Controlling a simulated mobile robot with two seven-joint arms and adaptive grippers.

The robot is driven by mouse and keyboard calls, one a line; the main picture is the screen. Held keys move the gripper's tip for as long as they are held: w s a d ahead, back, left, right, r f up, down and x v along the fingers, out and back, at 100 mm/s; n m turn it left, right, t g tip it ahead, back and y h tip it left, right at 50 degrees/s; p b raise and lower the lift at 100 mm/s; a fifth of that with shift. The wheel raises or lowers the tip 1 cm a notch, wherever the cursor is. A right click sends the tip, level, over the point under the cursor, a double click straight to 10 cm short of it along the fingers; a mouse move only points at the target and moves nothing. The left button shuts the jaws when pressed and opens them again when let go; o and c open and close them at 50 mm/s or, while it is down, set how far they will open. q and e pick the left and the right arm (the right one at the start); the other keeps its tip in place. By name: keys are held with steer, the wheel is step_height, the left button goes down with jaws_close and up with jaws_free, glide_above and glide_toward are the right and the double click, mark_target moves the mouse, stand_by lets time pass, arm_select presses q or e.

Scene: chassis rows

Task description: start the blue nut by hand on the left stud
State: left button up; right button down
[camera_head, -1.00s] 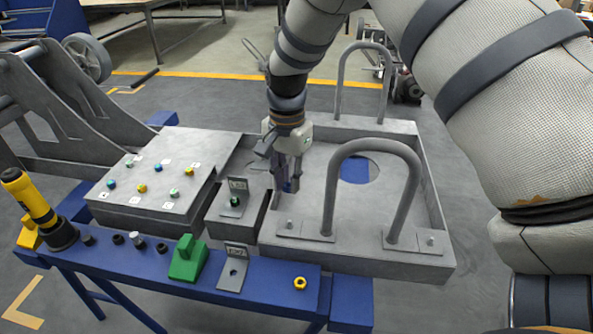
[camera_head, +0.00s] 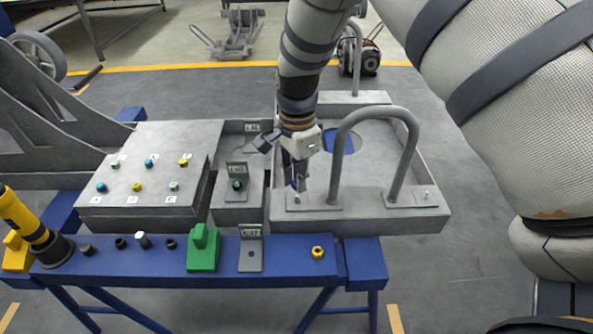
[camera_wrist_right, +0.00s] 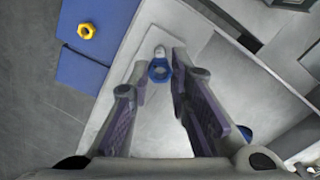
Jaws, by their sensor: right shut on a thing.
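My right gripper (camera_head: 297,186) points down over the left foot of the near grey hoop handle (camera_head: 337,165). In the right wrist view its fingers (camera_wrist_right: 160,82) are closed around the blue nut (camera_wrist_right: 160,70). The left stud (camera_head: 297,199) stands on that foot, just below the fingertips. In the wrist view the stud's pale tip (camera_wrist_right: 160,50) shows right by the nut; I cannot tell whether the nut touches its thread. The nut is hard to make out in the head view. The right stud (camera_head: 426,195) is bare on the handle's other foot. My left gripper is not in view.
A yellow nut (camera_head: 318,252) lies on the blue bench (camera_head: 300,270), near a green block (camera_head: 203,250) and an upright bracket (camera_head: 250,252). A grey box (camera_head: 150,200) with several coloured nuts is at left. The hoop rises close right of the gripper.

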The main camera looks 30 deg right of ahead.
mark_target(297, 196)
steer(key=shift+f, duration=0.95)
steer(key=shift+r+n+b, duration=0.1)
steer(key=shift+n+b, duration=0.2)
steer(key=shift+n, duration=0.8)
steer(key=n, duration=0.4)
steer(key=shift+b, duration=0.4)
steer(key=shift+r+n, duration=0.2)
steer(key=shift+n, duration=1)
steer(key=shift+r+n+p, duration=0.2)
steer(key=shift+n+p, duration=0.2)
steer(key=shift+n, duration=0.5)
steer(key=n, duration=0.3)
steer(key=shift+w, duration=0.1)
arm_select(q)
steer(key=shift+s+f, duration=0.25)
arm_select(e)
steer(key=shift+f+n, duration=0.3)
steer(key=shift+n, duration=0.5)
arm_select(q)
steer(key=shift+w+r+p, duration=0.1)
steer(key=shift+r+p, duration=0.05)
steer(key=shift+p, duration=0.15)
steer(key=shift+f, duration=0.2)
arm_select(e)
steer(key=shift+f, duration=1.2)
